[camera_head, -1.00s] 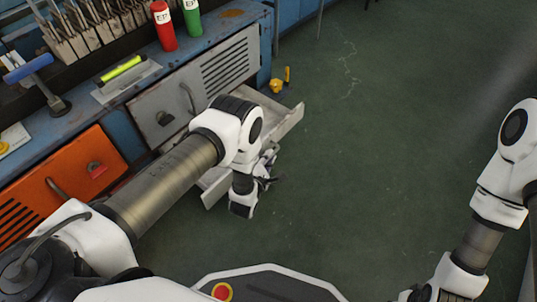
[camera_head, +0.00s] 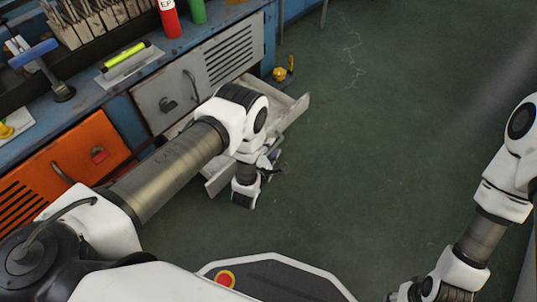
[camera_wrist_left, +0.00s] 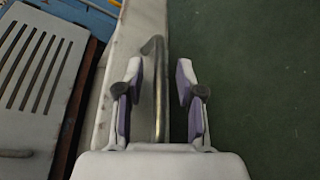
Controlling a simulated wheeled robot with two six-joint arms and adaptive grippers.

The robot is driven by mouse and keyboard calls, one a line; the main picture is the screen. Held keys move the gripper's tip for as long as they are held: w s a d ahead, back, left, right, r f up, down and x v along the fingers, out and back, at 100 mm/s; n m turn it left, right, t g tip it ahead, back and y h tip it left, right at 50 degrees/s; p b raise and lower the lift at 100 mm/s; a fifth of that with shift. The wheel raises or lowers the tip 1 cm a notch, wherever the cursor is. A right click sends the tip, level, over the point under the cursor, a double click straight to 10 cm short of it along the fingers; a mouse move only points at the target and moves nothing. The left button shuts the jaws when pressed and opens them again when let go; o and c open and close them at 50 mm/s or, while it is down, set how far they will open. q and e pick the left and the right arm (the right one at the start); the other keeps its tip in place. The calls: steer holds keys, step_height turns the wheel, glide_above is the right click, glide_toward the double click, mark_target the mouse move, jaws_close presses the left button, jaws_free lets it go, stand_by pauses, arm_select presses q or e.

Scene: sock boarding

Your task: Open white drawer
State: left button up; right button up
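The white drawer (camera_head: 291,113) sticks out from under the grey-doored part of the blue bench, so it stands open. Its front is partly hidden behind my left arm. In the left wrist view, a light drawer edge (camera_wrist_left: 122,50) carries a metal bar handle (camera_wrist_left: 159,75). My left gripper (camera_wrist_left: 161,92) is open, with its two purple-padded fingers on either side of the handle and gaps visible beside it. In the head view my left gripper (camera_head: 270,166) is at the drawer front, partly hidden by its wrist.
The blue bench (camera_head: 117,99) holds red and green bottles (camera_head: 171,18), a yellow-green marker (camera_head: 127,56) and a clamp-like tool with a blue handle. An orange door (camera_head: 62,165) is at left. A small yellow object (camera_head: 281,73) lies beyond the drawer. The green floor at right is clear.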

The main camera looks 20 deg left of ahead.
arm_select(q)
steer(key=v, duration=1.1)
steer(key=shift+s, duration=0.2)
steer(key=shift+r, duration=0.1)
